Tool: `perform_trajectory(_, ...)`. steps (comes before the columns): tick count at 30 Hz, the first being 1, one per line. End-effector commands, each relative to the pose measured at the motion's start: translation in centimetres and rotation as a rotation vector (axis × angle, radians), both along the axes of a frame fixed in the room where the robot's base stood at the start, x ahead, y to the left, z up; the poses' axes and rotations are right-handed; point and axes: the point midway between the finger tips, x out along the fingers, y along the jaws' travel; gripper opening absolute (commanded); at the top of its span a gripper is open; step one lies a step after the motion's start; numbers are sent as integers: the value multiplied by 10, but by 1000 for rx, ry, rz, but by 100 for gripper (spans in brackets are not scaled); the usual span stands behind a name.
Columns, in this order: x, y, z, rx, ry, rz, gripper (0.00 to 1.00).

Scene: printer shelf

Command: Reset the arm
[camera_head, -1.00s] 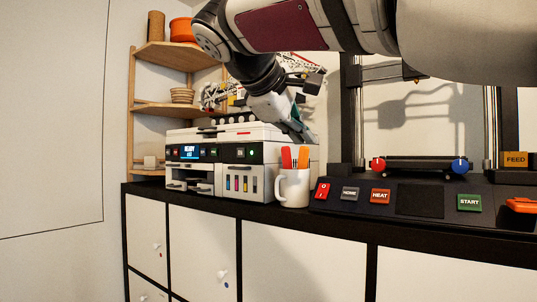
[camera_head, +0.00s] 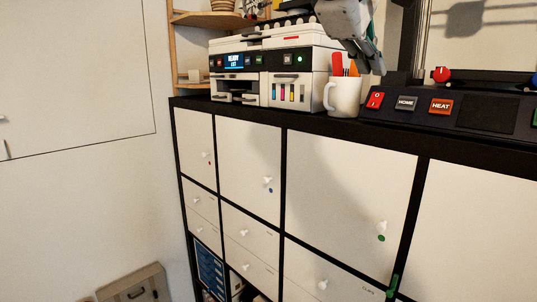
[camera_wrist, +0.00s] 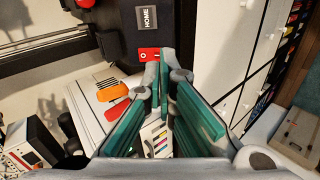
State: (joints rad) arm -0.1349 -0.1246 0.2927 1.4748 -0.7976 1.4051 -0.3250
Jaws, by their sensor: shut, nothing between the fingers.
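My gripper (camera_head: 376,72) is in the upper part of the head view, pointing down just behind and right of the white mug (camera_head: 343,98). In the wrist view its teal-padded fingers (camera_wrist: 161,68) come together at the tips, with nothing between them. The mug holds a red-handled tool (camera_head: 337,65) and an orange-handled one; the orange handle (camera_wrist: 110,108) also shows in the wrist view. Most of my arm is out of the head view. I cannot tell whether the fingertips touch anything.
A white printer (camera_head: 270,62) stands left of the mug on the black-topped cabinet (camera_head: 290,122). To the right is a black machine panel with red, HOME (camera_head: 406,103) and HEAT (camera_head: 441,106) buttons. A wooden shelf stands behind left.

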Motion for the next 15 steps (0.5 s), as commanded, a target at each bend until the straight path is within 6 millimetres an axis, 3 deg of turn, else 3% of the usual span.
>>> perform_trajectory(6,-63,-26,-102,277,28,-95,0)
perform_trajectory(15,-150,-33,-240,741,0,-322,0)
